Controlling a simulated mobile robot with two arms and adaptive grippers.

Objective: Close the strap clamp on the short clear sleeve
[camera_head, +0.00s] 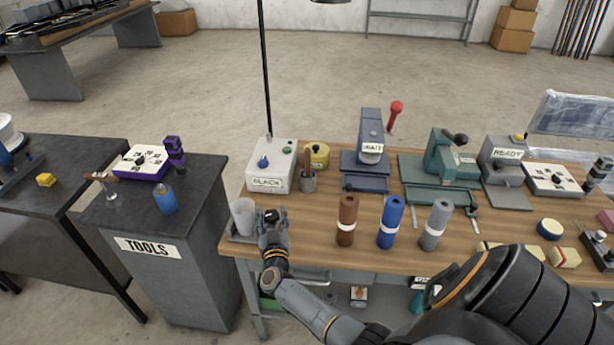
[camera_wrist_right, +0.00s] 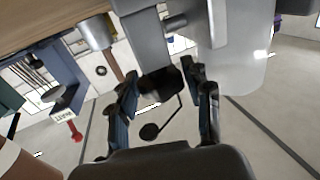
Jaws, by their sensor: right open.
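The short clear sleeve (camera_head: 243,217) is a translucent whitish cylinder standing upright in a grey holder (camera_head: 240,239) at the bench's left front corner. It fills the upper right of the right wrist view (camera_wrist_right: 245,45). A grey metal bar (camera_wrist_right: 145,45) beside the sleeve, with a dark end (camera_wrist_right: 163,82), looks like part of the strap clamp; whether it is closed is unclear. My right gripper (camera_head: 271,216) is just right of the sleeve. Its fingers are apart on either side of the dark end in the right wrist view (camera_wrist_right: 165,90). My left gripper is out of view.
Brown (camera_head: 347,220), blue (camera_head: 390,222) and grey (camera_head: 437,225) rolls stand to the right. A white box (camera_head: 271,166) and a grey cup (camera_head: 307,182) stand behind. The tools cabinet (camera_head: 190,265) is left, across a gap. Bare wood lies between gripper and brown roll.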

